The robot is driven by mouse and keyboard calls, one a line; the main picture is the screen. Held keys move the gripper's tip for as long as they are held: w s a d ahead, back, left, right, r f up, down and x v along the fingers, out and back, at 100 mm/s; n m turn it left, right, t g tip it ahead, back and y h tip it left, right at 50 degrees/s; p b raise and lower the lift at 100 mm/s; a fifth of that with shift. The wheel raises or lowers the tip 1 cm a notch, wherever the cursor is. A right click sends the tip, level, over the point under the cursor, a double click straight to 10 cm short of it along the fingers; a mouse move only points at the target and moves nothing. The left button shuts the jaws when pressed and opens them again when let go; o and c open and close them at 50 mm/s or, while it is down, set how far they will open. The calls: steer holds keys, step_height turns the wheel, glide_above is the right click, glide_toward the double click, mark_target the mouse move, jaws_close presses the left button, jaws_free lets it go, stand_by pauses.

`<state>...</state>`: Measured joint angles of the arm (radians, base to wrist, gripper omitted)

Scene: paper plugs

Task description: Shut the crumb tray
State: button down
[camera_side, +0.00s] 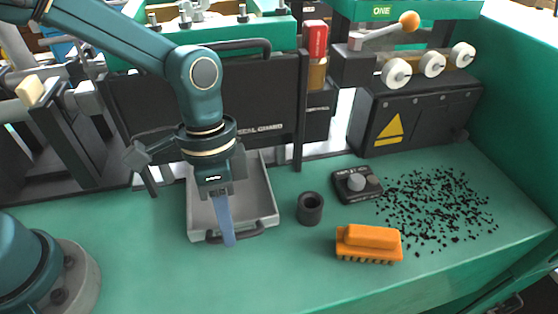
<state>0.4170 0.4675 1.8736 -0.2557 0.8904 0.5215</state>
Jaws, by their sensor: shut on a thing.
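The crumb tray (261,190) is a shallow grey pan with a black bar handle (256,232) along its front edge. It sits on the green bench top and sticks out from under the black guard panel, so it stands open. My gripper (224,235) points down over the tray's left-middle part, with its blue fingers at the front edge by the handle. The fingers look shut, and they are at the handle's left part. The fingers cover part of the handle and of the tray floor. The tray's back end is hidden behind the panel and my arm.
A black ring (310,208) stands just right of the tray. Farther right are an orange brush (369,243), a black box with a grey knob (357,184) and scattered black crumbs (440,208). A black guard panel (255,100) rises behind the tray. The bench front is clear.

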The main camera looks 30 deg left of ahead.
steer(key=c, duration=0.9)
jaws_free()
steer(key=shift+v, duration=2.6)
